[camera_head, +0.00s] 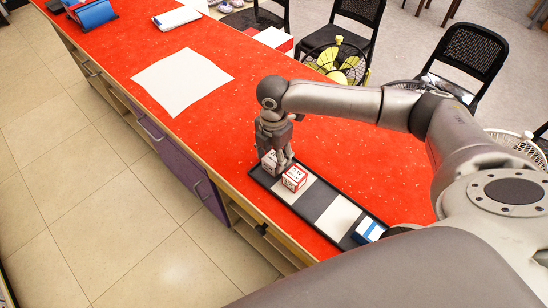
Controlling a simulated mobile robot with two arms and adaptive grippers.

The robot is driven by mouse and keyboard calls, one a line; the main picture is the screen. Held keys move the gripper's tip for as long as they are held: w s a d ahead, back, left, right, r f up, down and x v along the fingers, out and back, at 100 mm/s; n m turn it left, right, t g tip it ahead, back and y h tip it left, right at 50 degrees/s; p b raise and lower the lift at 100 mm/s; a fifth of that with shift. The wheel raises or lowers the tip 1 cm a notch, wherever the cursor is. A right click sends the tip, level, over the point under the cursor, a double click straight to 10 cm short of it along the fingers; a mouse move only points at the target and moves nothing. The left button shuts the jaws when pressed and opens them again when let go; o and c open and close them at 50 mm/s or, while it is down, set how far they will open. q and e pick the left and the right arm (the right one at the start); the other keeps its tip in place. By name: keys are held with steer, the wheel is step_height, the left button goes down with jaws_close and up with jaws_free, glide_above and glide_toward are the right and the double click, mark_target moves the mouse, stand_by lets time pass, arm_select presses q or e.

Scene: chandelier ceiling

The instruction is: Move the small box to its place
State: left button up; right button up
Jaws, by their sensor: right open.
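A small white box with red markings (294,178) sits on a long dark tray (317,203) on the red counter. Another small pale box (268,162) is at the tray's far left end, partly hidden by my gripper. My right gripper (281,168) points down over this end of the tray, open, with its fingers beside and between the two boxes. I cannot tell whether it touches either one. A blue and white box (369,230) lies at the tray's near right end. My left gripper is out of view.
The tray has bare white squares, one at its middle right (338,217). A white sheet (183,80) lies flat on the red counter (225,115). Blue items (94,14) and a white item (177,17) are at the far end. Black chairs (466,52) and fans (340,60) stand behind the counter.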

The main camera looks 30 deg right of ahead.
mark_target(274, 158)
step_height(274, 158, up, 11)
steer(key=b, duration=0.1)
steer(key=shift+f, duration=0.2)
steer(key=shift+f, duration=0.1)
stand_by(0.4)
